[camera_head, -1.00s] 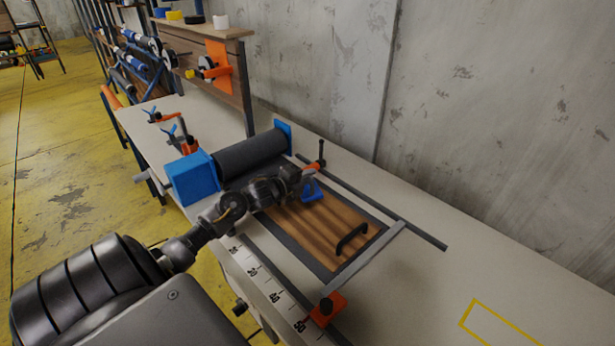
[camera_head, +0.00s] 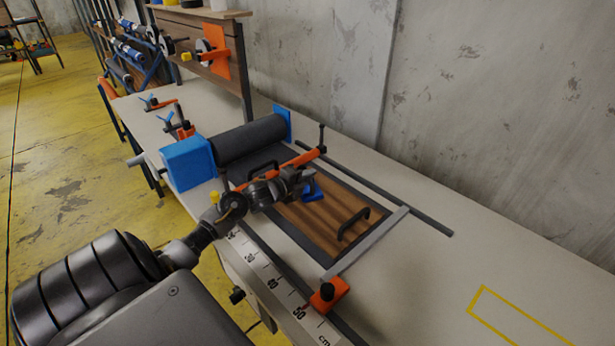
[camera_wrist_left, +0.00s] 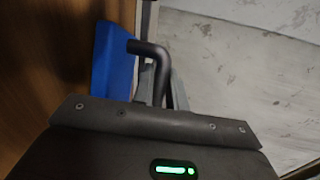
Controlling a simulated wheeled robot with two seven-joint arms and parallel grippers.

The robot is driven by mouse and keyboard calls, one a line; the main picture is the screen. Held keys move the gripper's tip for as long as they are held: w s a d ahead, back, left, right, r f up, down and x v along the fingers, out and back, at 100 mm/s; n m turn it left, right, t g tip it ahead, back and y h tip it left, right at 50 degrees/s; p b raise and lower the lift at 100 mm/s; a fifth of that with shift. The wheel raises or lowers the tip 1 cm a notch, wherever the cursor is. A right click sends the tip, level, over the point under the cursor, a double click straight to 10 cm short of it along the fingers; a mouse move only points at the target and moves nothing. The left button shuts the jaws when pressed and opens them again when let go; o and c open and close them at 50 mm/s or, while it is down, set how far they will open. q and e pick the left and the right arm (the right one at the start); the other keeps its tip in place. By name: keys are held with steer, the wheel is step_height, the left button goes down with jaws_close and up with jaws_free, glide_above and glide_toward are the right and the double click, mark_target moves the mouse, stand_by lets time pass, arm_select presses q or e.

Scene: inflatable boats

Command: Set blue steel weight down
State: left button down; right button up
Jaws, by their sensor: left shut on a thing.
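The blue steel weight (camera_head: 313,190) shows beside my left gripper (camera_head: 304,181) in the head view, over the wooden board (camera_head: 318,222). My left gripper is shut on it. Part of the weight is hidden behind the gripper. In the left wrist view a blue face (camera_wrist_left: 113,62) and a dark bent handle (camera_wrist_left: 150,52) show just past the gripper's body; the fingertips are hidden there. I cannot tell whether the weight touches the board. My right gripper is not in view.
A dark roller (camera_head: 248,138) with blue end blocks (camera_head: 188,163) stands behind the board. An orange bar clamp (camera_head: 280,167) crosses the board near the gripper. A black handle (camera_head: 353,223) stands on the board. The bench right of it is clear, with a yellow outline (camera_head: 520,318).

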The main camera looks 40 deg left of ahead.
arm_select(q)
steer(key=shift+f+b, duration=0.45)
steer(key=shift+f, duration=0.05)
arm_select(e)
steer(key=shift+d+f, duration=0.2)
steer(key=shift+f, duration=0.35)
arm_select(q)
steer(key=c, duration=1.3)
jaws_free()
steer(key=shift+s+f, duration=0.1)
steer(key=shift+f, duration=0.15)
steer(key=s, duration=0.3)
steer(key=s+r, duration=0.1)
steer(key=s, duration=0.2)
steer(key=s+r+b, duration=0.1)
steer(key=s, duration=0.2)
steer(key=shift+s+a, duration=0.2)
steer(key=shift+s, duration=0.05)
steer(key=shift+s+r, duration=0.2)
steer(key=shift+s, duration=0.35)
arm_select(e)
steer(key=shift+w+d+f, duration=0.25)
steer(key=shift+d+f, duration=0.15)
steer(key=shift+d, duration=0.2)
